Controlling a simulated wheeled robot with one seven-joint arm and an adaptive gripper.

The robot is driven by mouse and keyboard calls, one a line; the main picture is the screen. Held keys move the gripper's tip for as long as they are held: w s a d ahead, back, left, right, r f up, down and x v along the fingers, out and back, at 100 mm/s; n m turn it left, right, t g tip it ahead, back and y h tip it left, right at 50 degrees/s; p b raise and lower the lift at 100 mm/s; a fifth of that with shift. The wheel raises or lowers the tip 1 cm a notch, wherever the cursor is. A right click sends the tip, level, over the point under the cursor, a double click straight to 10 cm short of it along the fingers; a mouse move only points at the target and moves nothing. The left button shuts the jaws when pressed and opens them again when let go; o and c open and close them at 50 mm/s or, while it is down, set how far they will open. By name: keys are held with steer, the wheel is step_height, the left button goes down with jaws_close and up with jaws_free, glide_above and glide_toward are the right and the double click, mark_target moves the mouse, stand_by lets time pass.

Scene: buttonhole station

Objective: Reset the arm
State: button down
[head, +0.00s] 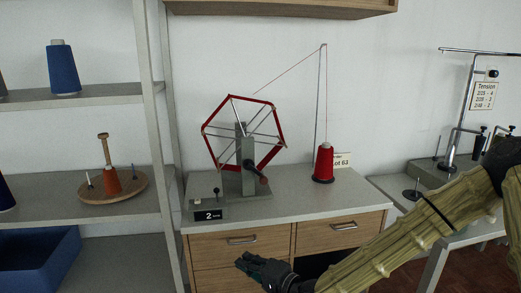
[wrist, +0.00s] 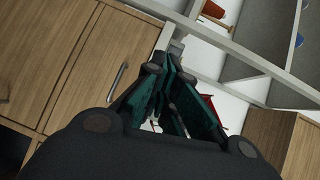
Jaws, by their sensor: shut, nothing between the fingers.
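My gripper (head: 262,270) is in front of the wooden cabinet's drawers in the head view, below the worktop (head: 290,188). My arm reaches to it from the right edge. In the wrist view the green-lined fingers of my gripper (wrist: 160,75) are closed together, with nothing held between them. On the worktop stands a red hexagonal winding reel (head: 237,135) on a grey post with a crank. A red thread cone (head: 323,163) stands right of it, under a thin thread guide rod.
A grey shelf unit (head: 153,120) stands left, with a blue cone (head: 62,68), a wooden stand (head: 112,187) and a blue bin (head: 38,262). Drawer handles (head: 242,240) lie close behind my gripper. A tension stand (head: 460,110) is at the right. A wall cabinet (head: 280,6) hangs above.

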steer(key=s+d+f+n+g+h, duration=0.1)
steer(key=s+d+f+g+h, duration=0.25)
steer(key=s+f, duration=0.65)
steer(key=s+d+f+n+g+h, duration=0.2)
steer(key=s+d+f, duration=0.35)
steer(key=f, duration=0.85)
steer(key=s+d+f+n+g+h, duration=0.2)
steer(key=s+d+f, duration=0.3)
steer(key=s+d, duration=0.3)
steer(key=s+d+f+n+g+h+p, duration=0.1)
steer(key=s+d+f+g+h, duration=0.2)
steer(key=s+d, duration=0.6)
steer(key=s+f+h, duration=0.1)
steer(key=s+h, duration=0.1)
steer(key=s, duration=0.4)
steer(key=shift+s+d+f+n+g, duration=0.2)
steer(key=shift+d+f+n+g, duration=0.05)
steer(key=shift+f+n+g, duration=0.15)
